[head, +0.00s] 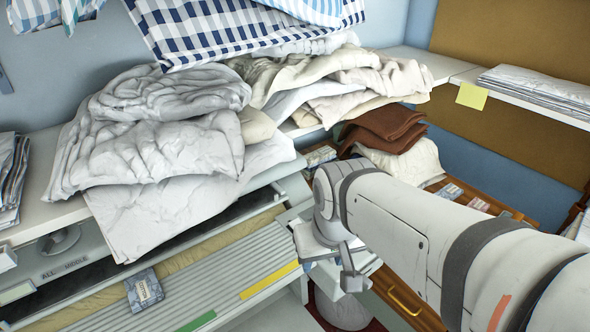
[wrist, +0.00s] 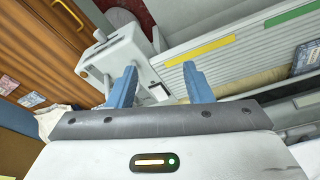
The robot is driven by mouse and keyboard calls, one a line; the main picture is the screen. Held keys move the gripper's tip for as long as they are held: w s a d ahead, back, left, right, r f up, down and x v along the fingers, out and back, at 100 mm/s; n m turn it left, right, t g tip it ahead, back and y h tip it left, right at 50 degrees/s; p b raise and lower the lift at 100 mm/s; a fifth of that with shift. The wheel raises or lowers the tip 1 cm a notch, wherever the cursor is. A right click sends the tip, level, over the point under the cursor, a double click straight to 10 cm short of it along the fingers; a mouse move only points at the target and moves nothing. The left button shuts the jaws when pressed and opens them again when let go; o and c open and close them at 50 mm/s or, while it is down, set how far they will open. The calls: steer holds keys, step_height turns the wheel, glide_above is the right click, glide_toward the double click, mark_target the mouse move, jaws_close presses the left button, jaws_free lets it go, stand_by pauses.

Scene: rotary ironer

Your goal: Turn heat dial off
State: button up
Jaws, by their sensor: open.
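The ironer's white end box (wrist: 128,58) is in the wrist view, beyond my left finger. It has a small knob-like part (wrist: 100,36), a small orange spot and a dark slot; I cannot tell whether any of these is the heat dial. My gripper (wrist: 159,78) is open and empty, its two blue fingers apart. The left finger overlaps the box in the picture; contact cannot be told. In the head view my arm hides most of that end of the ironer. A round knob (head: 61,241) sits at the ironer's left, beside lettering like "ALL MIDDLE".
White crumpled linens (head: 160,140) are piled over the ironer. The slatted front panel (head: 180,292) carries yellow and green strips. Brown folded cloths (head: 385,128) lie behind my arm. A wooden drawer unit (head: 405,300) with a yellow handle stands at the right, close to my arm.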

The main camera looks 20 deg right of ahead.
steer(key=shift+o, duration=1.2)
steer(key=w+d+m, duration=0.2)
steer(key=w+m, duration=0.1)
steer(key=w, duration=0.3)
steer(key=w+d+m+g+p, duration=0.1)
steer(key=w+d+m, duration=0.1)
steer(key=w+m, duration=0.2)
steer(key=w, duration=0.2)
steer(key=shift+w+r, duration=0.4)
steer(key=w+d+f+m, duration=0.2)
steer(key=w+m, duration=0.1)
steer(key=w, duration=0.1)
steer(key=w+d+f+m+g+p, duration=0.1)
steer(key=w+d+f+m, duration=0.1)
steer(key=w+m, duration=0.1)
steer(key=w+d+f+m, duration=0.2)
steer(key=w+d+f, duration=0.1)
steer(key=w, duration=0.3)
steer(key=shift+f+m+g+p, duration=0.1)
steer(key=shift+m+g+p, duration=0.2)
steer(key=shift+m+g, duration=0.1)
steer(key=shift+w+d+f+m, duration=0.2)
steer(key=shift+w+f+m, duration=0.1)
steer(key=shift+f, duration=0.2)
step_height(320, 180, down, 8)
steer(key=shift+r+p, duration=0.25)
steer(key=shift+p, duration=0.25)
steer(key=shift+c, duration=0.6)
